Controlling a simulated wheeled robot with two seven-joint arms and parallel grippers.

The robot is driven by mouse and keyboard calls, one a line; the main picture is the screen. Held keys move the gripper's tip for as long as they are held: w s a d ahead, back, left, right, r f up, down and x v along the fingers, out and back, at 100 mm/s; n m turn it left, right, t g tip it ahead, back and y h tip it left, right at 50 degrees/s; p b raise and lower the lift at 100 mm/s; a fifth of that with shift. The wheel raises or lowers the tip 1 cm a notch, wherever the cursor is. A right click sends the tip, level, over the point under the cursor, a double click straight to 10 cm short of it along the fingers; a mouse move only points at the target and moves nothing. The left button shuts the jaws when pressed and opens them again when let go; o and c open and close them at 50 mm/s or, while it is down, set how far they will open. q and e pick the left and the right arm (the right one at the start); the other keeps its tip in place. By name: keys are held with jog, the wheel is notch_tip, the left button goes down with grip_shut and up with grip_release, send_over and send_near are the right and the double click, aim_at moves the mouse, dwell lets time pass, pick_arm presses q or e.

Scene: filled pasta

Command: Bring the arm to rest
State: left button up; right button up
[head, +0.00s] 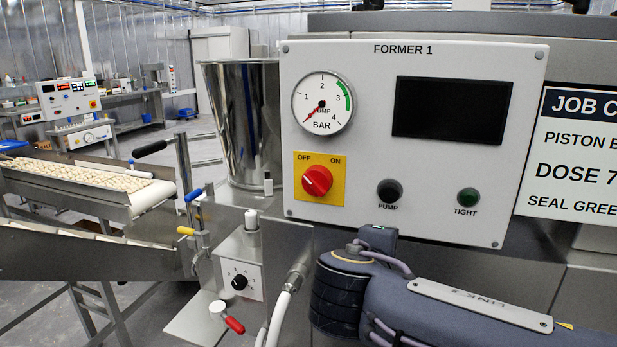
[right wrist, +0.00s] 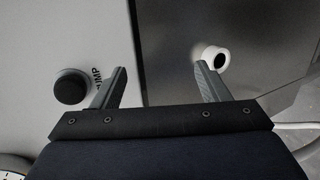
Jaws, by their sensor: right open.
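My right arm (head: 440,300) comes in from the lower right in the head view, in front of the FORMER 1 control panel (head: 460,65). Its gripper cannot be made out there. In the right wrist view my right gripper (right wrist: 160,78) is open, with nothing between its fingers. The black PUMP button (right wrist: 70,87) is left of the left finger, apart from it; it also shows in the head view (head: 389,192). A white round end (right wrist: 214,57) shows behind the right fingertip; whether they touch cannot be told. My left gripper is not in view.
The panel has a pressure gauge (head: 323,104) with its needle low, a red switch (head: 317,181) and a dark screen (head: 450,107). A steel hopper (head: 235,110), a white hose (head: 283,310) and a red-handled valve (head: 228,318) are left of the arm. A conveyor (head: 150,197) is farther left.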

jog(key=s+d+f+m+g+y+p, duration=0.2)
jog(key=s+d+f+m+g+y, duration=0.3)
jog(key=s+d+f, duration=0.65)
jog(key=s+a+f+m+g+y+p, duration=0.1)
jog(key=s+f+m+y, duration=0.3)
jog(key=s+m, duration=0.5)
jog(key=shift+s+a+g, duration=0.3)
jog(key=shift+s+a, duration=0.2)
jog(key=shift+s, duration=0.45)
jog(key=shift+s+a+f+m+y, duration=0.15)
jog(key=shift+s+a+m+y, duration=0.2)
jog(key=shift+m, duration=0.35)
jog(key=shift+c, duration=0.2)
